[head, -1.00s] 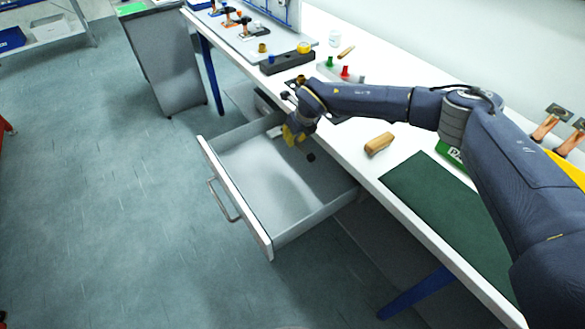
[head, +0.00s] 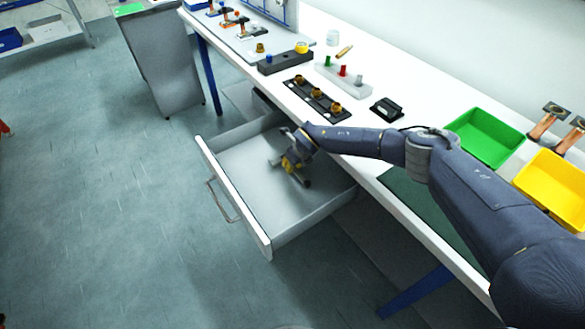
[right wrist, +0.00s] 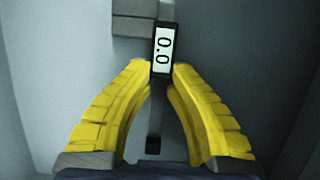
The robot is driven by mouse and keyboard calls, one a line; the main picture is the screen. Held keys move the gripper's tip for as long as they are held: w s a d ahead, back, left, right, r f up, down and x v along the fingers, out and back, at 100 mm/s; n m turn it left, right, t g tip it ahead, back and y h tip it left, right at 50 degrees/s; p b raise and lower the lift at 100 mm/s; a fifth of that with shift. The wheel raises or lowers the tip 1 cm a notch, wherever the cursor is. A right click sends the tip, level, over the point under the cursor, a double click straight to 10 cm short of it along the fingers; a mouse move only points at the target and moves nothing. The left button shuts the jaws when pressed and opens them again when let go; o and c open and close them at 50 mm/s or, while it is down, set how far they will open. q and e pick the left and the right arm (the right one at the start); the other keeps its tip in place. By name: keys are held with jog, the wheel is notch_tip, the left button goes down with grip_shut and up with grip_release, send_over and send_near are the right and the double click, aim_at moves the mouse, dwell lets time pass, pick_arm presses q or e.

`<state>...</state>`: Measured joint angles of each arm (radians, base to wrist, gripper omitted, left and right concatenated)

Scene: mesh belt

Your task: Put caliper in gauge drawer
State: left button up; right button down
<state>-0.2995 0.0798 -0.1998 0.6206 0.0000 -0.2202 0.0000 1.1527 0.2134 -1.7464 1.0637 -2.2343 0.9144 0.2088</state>
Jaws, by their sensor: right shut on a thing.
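The gauge drawer (head: 236,184) stands pulled out from under the bench, with its handle facing the floor side. My right gripper (head: 291,165) reaches down over the drawer's opening, and its yellow fingers (right wrist: 160,72) are shut on the caliper in the right wrist view. The caliper (right wrist: 162,45) is dark with a lit display reading 0.0, and its beam runs between the fingers. In the head view the caliper (head: 301,178) shows only partly beside the fingers. I cannot tell whether it touches the drawer floor. My left gripper is not in view.
A black block with brass fittings (head: 318,101) and a small black item (head: 386,109) lie on the bench. A green bin (head: 484,138) and a yellow bin (head: 552,187) stand at the right. The green mat (head: 420,205) is partly behind my arm. The drawer floor's front part is bare.

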jog(key=shift+f, duration=0.9)
jog(key=c, duration=1.3)
grip_release()
jog(key=shift+f, duration=0.1)
jog(key=v, duration=1.2)
